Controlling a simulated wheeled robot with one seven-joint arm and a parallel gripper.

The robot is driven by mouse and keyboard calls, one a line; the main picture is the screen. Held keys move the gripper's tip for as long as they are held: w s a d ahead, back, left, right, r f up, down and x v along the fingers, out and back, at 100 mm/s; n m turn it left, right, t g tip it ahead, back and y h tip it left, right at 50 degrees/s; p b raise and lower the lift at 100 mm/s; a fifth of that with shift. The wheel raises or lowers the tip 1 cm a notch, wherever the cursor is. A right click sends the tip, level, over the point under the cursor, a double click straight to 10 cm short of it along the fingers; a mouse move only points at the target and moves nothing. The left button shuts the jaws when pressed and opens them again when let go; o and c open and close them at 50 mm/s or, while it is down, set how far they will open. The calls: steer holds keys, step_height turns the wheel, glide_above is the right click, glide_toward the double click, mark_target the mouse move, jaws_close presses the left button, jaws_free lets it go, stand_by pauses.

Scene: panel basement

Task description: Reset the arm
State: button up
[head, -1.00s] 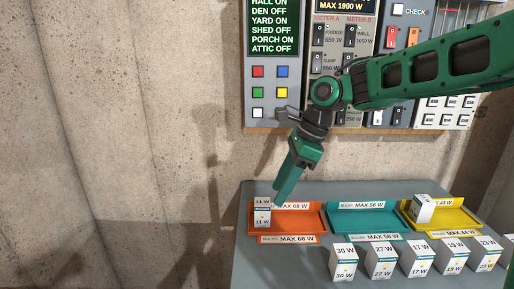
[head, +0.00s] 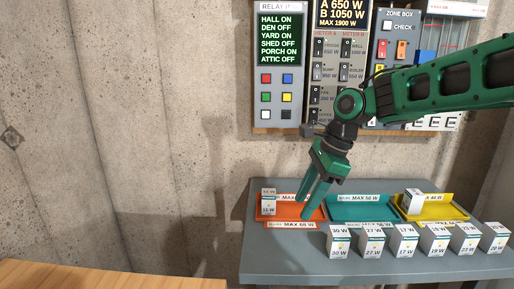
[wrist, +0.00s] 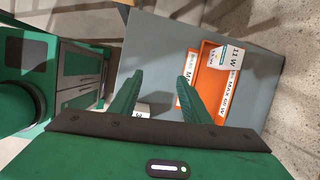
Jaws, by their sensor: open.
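My gripper (head: 308,213) is open and empty, pointing down over the right part of the orange tray (head: 286,211) in the head view. Its two fingers stand apart in the wrist view (wrist: 157,85). A white 11 W box (head: 268,203) stands at the left end of the orange tray, apart from the fingers; it also shows in the wrist view (wrist: 224,62). My green arm reaches in from the right and hides part of the panel.
A teal tray (head: 362,211) and a yellow tray (head: 440,211) holding a white box (head: 412,201) stand to the right. Several labelled boxes, such as the 30 W box (head: 340,243), line the grey table's front. The relay panel (head: 277,90) hangs behind. A wooden surface (head: 90,277) lies front left.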

steer(key=s+d+n, duration=0.1)
steer(key=d, duration=0.2)
steer(key=s+d+f+h, duration=0.1)
steer(key=d, duration=0.3)
steer(key=s+d+n, duration=0.1)
steer(key=s+d, duration=0.1)
steer(key=d, duration=0.1)
steer(key=shift+d+f+n+h, duration=0.15)
steer(key=shift+f+n+h, duration=0.05)
steer(key=shift+n+h, duration=0.1)
steer(key=s+d+f+n+h, duration=0.1)
steer(key=s+d+f+n, duration=0.2)
steer(key=s+d, duration=0.6)
steer(key=s+d+f+n+h, duration=0.1)
steer(key=s+d+f+n, duration=0.2)
steer(key=s+d, duration=0.6)
steer(key=s+n, duration=0.2)
steer(key=s, duration=0.3)
steer(key=shift+s+d+f+g, duration=0.25)
steer(key=shift+s+f+g, duration=0.15)
